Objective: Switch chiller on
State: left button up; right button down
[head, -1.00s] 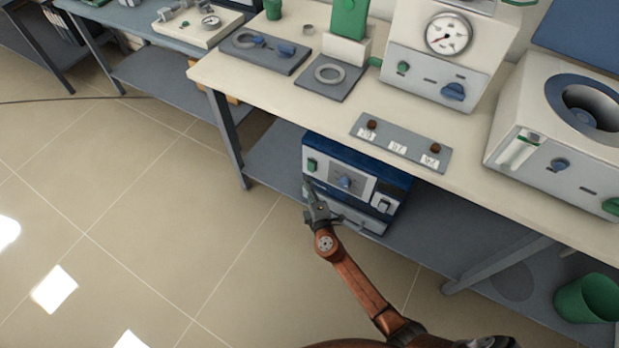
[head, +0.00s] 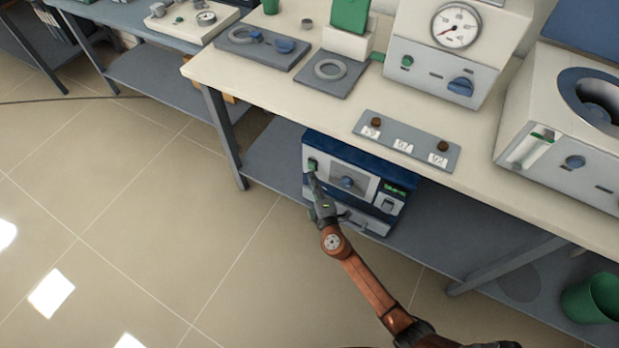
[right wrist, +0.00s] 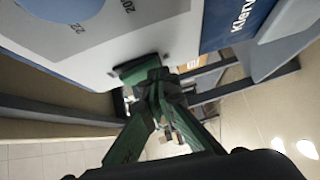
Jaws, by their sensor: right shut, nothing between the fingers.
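The chiller is a blue box with a light front panel (head: 345,203), on the lower shelf under the bench. Its green switch (head: 312,163) is at the panel's upper left, and a blue knob (head: 347,182) is in the middle. Green characters glow on its small dark display (head: 395,189). My right gripper (head: 314,178) is shut and empty, with its tips at the green switch. In the right wrist view the fingertips (right wrist: 158,80) meet at the green switch (right wrist: 138,70) and appear to touch it, partly hiding it. My left gripper is not in view.
The benchtop (head: 300,95) overhangs the chiller, and a grey strip (head: 406,141) with brown knobs lies on it. A bench leg (head: 224,138) stands left of the chiller. A green bin (head: 590,298) is at the lower right. The floor in front is clear.

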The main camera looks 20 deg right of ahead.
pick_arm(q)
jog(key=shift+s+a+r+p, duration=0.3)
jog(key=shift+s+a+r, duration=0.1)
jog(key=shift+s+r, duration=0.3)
pick_arm(e)
jog(key=s+a+f, duration=0.1)
jog(key=s+a, duration=0.3)
jog(key=s, duration=0.8)
jog(key=shift+s+a, duration=0.2)
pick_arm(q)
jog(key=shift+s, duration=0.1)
pick_arm(e)
jog(key=shift+f, duration=0.1)
